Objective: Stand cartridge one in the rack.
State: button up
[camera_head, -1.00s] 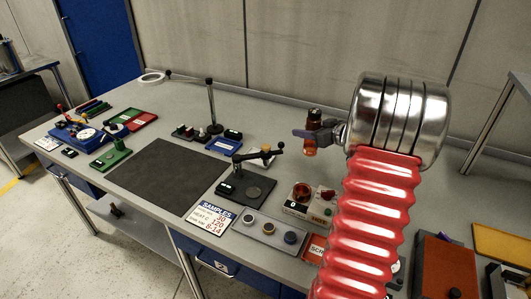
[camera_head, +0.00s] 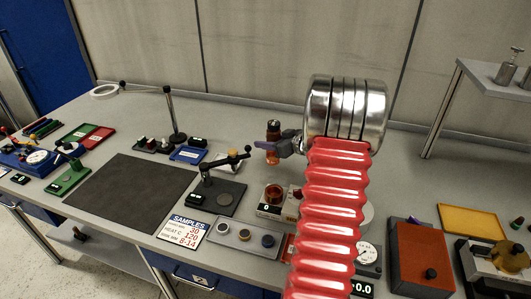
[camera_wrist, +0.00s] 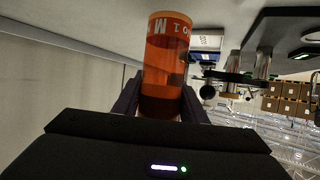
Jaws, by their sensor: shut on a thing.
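My gripper (camera_head: 276,147) is shut on an amber cylindrical cartridge (camera_head: 273,130) and holds it upright in the air above the bench. In the wrist view the cartridge (camera_wrist: 166,60) sits between the two dark fingers, with white lettering on an orange band near its end; the lettering is inverted and only partly readable. I cannot tell for sure which bench fixture is the rack. A small dark holder with red and white pieces (camera_head: 152,145) stands at the back of the bench.
A black clamp stand (camera_head: 218,188) and a white unit with an amber cup (camera_head: 273,196) stand below the gripper. A tall post (camera_head: 172,112) rises behind. A grey tray with round caps (camera_head: 245,237) is in front. The dark mat (camera_head: 130,195) is clear.

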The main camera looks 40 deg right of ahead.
jog(key=shift+f, duration=0.5)
jog(key=shift+f, duration=1.85)
jog(key=shift+f, duration=0.1)
jog(key=o, duration=1.1)
jog(key=shift+s+r, duration=0.35)
jog(key=shift+s, duration=0.2)
jog(key=shift+v, duration=3.2)
